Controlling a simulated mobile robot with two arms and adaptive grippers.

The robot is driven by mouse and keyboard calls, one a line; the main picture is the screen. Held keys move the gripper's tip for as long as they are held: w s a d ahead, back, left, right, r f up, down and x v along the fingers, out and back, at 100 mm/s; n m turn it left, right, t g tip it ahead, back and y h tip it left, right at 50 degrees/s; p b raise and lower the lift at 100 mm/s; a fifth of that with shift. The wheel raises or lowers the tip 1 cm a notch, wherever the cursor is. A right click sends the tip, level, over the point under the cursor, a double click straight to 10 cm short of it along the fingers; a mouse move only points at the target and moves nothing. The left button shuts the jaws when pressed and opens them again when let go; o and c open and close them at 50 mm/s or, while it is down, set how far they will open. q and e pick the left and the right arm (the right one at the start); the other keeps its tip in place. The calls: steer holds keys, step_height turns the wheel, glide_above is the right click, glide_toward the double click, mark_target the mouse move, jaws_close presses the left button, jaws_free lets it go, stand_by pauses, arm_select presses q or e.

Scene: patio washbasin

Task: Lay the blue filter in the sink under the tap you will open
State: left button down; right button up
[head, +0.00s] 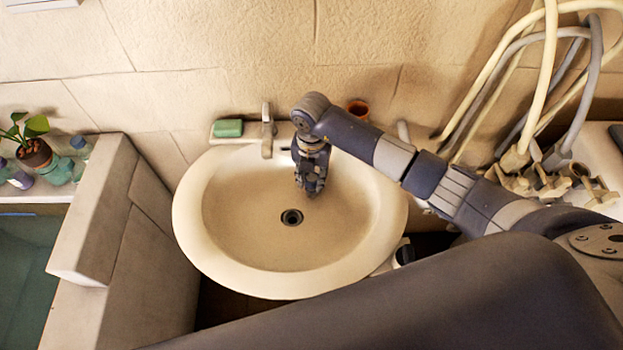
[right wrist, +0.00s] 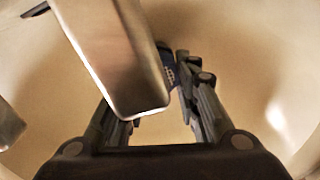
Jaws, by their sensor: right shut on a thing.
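The cream oval sink (head: 190,215) has a dark drain (head: 291,217) in its middle. A metal tap (head: 267,130) stands at its back rim. My right gripper (head: 312,188) points down into the bowl, behind and slightly right of the drain. In the right wrist view, the right gripper (right wrist: 167,80) is shut on a small dark blue meshed piece, the blue filter (right wrist: 168,72). A metal spout (right wrist: 110,60) crosses close in front of the camera and hides one finger and part of the filter. Whether the filter touches the bowl cannot be told. My left gripper is out of view.
A green soap bar (head: 228,128) lies on the rim left of the tap. A terracotta pot (head: 358,109) stands behind my right arm. Hoses (head: 549,80) and valves (head: 540,182) are at the right. A stone wall (head: 120,215) stands left of the sink. The bowl's front is clear.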

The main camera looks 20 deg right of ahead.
steer(key=shift+r, duration=0.1)
steer(key=shift+f, duration=0.2)
steer(key=o, duration=1.1)
steer(key=shift+c, duration=0.2)
step_height(320, 180, up, 12)
steer(key=p, duration=0.9)
steer(key=shift+r, duration=0.2)
